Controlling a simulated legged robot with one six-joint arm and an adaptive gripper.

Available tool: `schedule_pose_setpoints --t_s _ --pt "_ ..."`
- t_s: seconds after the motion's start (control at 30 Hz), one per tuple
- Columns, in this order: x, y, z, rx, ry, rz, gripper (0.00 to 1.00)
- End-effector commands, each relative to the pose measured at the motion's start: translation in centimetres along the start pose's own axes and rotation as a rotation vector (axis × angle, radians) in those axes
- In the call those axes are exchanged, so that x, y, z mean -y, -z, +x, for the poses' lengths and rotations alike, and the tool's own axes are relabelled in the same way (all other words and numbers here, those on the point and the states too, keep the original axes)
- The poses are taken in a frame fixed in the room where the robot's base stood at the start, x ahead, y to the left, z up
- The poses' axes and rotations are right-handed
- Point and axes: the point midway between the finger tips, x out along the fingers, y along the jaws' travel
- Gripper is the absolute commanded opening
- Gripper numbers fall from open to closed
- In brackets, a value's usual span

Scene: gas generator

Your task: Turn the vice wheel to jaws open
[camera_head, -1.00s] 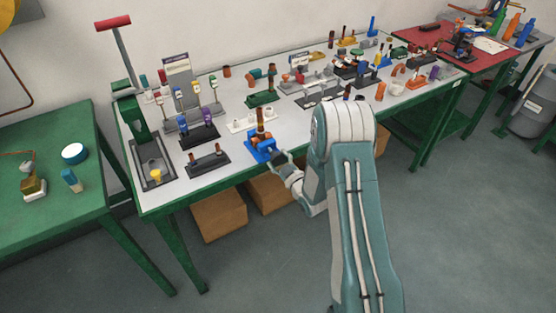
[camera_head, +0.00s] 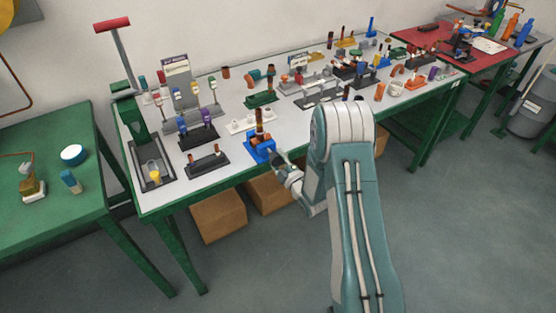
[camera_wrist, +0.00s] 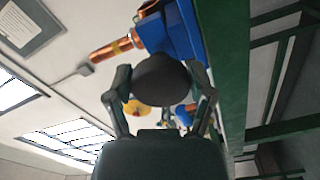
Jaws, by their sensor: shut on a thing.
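The blue vice (camera_head: 259,147) stands at the front edge of the long white-topped bench, with an upright copper-brown pipe (camera_head: 259,120) at it. The wrist view shows the vice's blue body (camera_wrist: 184,28) at the top and the copper pipe (camera_wrist: 118,46) jutting left. A dark, rounded vice wheel (camera_wrist: 163,80) fills the space between the fingers of my gripper (camera_wrist: 160,92), which is shut on it. In the head view my gripper (camera_head: 277,158) is at the vice's front side. The wheel and the vice jaws are not clear there.
Fittings and racks crowd the white bench top (camera_head: 221,174). A dark stand with two pegs (camera_head: 206,161) sits left of the vice. Cardboard boxes (camera_head: 219,214) lie under the bench. A green table (camera_head: 62,216) is at left, a red-topped one (camera_head: 470,64) at far right. The front floor is clear.

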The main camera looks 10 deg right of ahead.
Motion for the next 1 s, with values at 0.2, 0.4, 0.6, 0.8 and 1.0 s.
schedule_pose_setpoints --t_s 0.2,0.4,0.6,0.8,1.0 --pt "0.3 0.15 -0.01 -0.003 0.008 -0.013 0.23" --pt "0.35 0.15 -0.03 -0.003 0.009 -0.012 0.23" --pt "0.32 0.13 -0.04 -0.002 0.009 -0.012 1.0" --pt "0.16 0.09 -0.07 -0.001 0.005 -0.012 1.0" --pt "0.1 0.04 -0.35 0.0 0.003 -0.011 1.0"
